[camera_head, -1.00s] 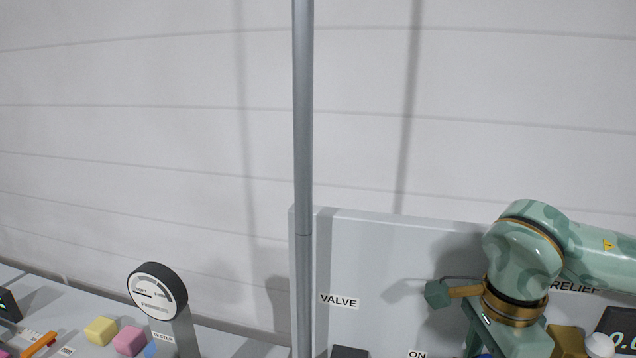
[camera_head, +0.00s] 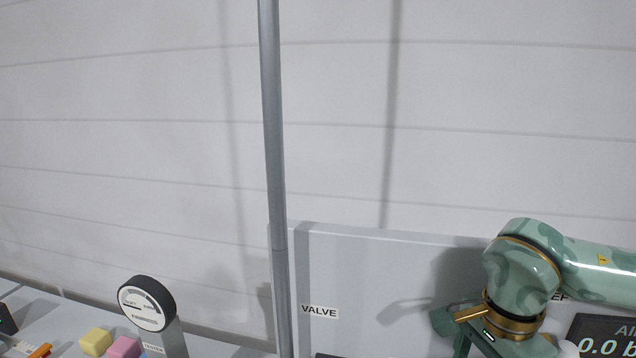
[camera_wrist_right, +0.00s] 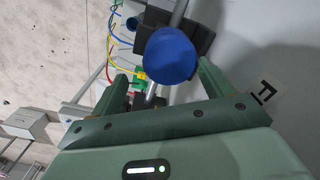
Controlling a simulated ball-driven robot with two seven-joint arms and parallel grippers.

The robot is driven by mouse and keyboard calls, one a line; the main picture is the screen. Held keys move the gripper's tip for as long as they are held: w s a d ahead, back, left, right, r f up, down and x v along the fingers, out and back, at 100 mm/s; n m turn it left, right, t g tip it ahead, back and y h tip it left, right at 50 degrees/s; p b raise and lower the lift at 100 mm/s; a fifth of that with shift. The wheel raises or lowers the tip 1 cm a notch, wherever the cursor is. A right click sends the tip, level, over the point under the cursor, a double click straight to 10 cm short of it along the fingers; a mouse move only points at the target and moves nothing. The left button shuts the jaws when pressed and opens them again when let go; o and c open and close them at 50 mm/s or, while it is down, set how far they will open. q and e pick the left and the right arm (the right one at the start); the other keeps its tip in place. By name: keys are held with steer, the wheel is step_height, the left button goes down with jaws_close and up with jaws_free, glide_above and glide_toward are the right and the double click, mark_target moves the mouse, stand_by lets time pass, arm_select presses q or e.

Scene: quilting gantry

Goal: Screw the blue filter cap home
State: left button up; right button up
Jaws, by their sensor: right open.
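The blue filter cap (camera_wrist_right: 170,57) shows in the right wrist view as a round, faceted blue piece in front of a dark block. My right gripper (camera_wrist_right: 162,72) is open, with one finger on each side of the cap in the picture. Gaps show between the cap and the fingers, and I cannot tell how far ahead of them it lies. In the head view my right arm comes in from the right and its wrist points down before the grey panel (camera_head: 390,270). The cap is not visible there. My left gripper is not in view.
A grey upright pole (camera_head: 272,130) stands left of the panel with the VALVE label (camera_head: 320,312). A round gauge (camera_head: 147,303), a yellow block (camera_head: 96,341) and a pink block (camera_head: 124,347) are at lower left. A dark display (camera_head: 605,338) is at lower right. Coloured hoses (camera_wrist_right: 118,45) run beside the cap.

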steer(key=n, duration=0.1)
steer(key=w+n+p, duration=0.1)
steer(key=shift+a+r+n+p, duration=0.15)
steer(key=shift+a+n+p, duration=0.15)
steer(key=shift+a, duration=0.05)
steer(key=shift+w+d+n+p, duration=0.15)
steer(key=shift+w+n+p, duration=0.2)
steer(key=shift+n, duration=0.55)
steer(key=shift+w+n+p, duration=0.2)
steer(key=shift+n+p, duration=0.65)
steer(key=shift+n, duration=0.25)
steer(key=shift+a+n, duration=0.2)
steer(key=shift+n, duration=0.1)
steer(key=shift+d+n+p, duration=0.15)
steer(key=shift+n+p, duration=0.35)
steer(key=shift+n, duration=0.2)
steer(key=shift+r+n+p, duration=0.1)
steer(key=shift+n+p, duration=0.55)
steer(key=shift+n, duration=0.15)
steer(key=shift+w+n+p, duration=0.2)
steer(key=shift+n+p, duration=0.15)
steer(key=shift+n, duration=0.55)
